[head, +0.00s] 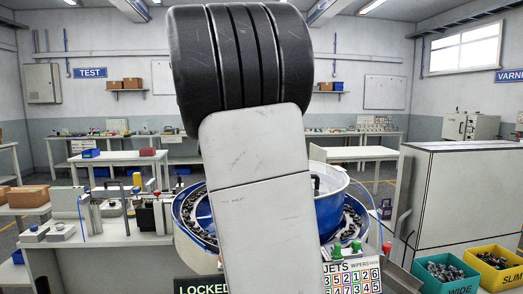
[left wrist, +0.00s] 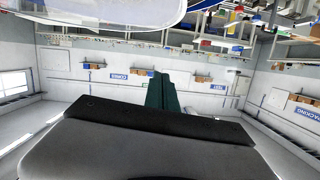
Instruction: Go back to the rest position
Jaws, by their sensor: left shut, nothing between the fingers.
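My own arm, with a black ribbed joint and pale link, fills the middle of the head view and hides much of the bowl. In the left wrist view my left gripper (left wrist: 163,93) shows as dark green fingers, shut and empty, pointing into the open room. A pale curved rim (left wrist: 95,14), perhaps the bowl's, shows at the top there. My right gripper is not in view.
Green (head: 447,283) and yellow (head: 500,281) bins of parts stand at the lower right. A grey cabinet (head: 455,200) stands behind them. Small fixtures (head: 150,212) sit on the bench at left. A numbered label board (head: 352,278) is at the front.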

